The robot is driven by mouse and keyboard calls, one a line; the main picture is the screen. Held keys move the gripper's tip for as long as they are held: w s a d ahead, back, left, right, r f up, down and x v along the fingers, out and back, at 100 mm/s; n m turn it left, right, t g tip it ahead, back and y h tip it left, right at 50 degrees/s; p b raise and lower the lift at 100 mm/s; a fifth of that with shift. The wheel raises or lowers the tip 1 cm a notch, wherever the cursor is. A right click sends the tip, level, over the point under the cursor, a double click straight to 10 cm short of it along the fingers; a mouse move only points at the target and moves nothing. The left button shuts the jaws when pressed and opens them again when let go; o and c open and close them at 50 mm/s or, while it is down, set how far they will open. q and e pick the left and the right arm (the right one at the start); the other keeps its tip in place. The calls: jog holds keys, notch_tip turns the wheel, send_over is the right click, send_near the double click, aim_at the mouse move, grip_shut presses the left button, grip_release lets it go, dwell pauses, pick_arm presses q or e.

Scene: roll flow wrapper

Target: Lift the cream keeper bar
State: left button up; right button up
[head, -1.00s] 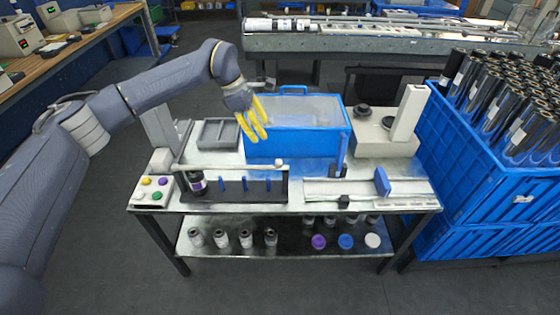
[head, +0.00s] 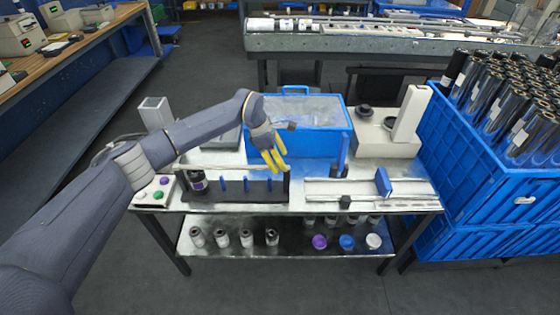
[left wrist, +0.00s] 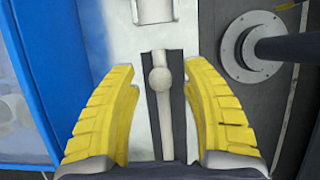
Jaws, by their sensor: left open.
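The cream keeper bar (head: 228,168) lies along the top of a black rack (head: 235,190) on the metal table. Its round knob (left wrist: 160,80) shows in the left wrist view, with the bar running lengthwise below it. My left gripper (head: 276,168) is over the bar's right end and covers the knob in the head view. In the left wrist view my left gripper (left wrist: 160,115) is open, with one yellow finger on each side of the bar and a gap on both sides. My right gripper is in neither view.
A blue tub (head: 330,140) stands just behind the rack. A dark roll (head: 197,183) sits at the rack's left end. To the right lies a pale rail with a blue block (head: 383,181). A round metal flange (left wrist: 255,48) shows beside the gripper in the wrist view.

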pick_arm(q)
jog(key=shift+d+f, duration=0.1)
jog(key=shift+f, duration=0.15)
grip_shut()
dwell(0.3)
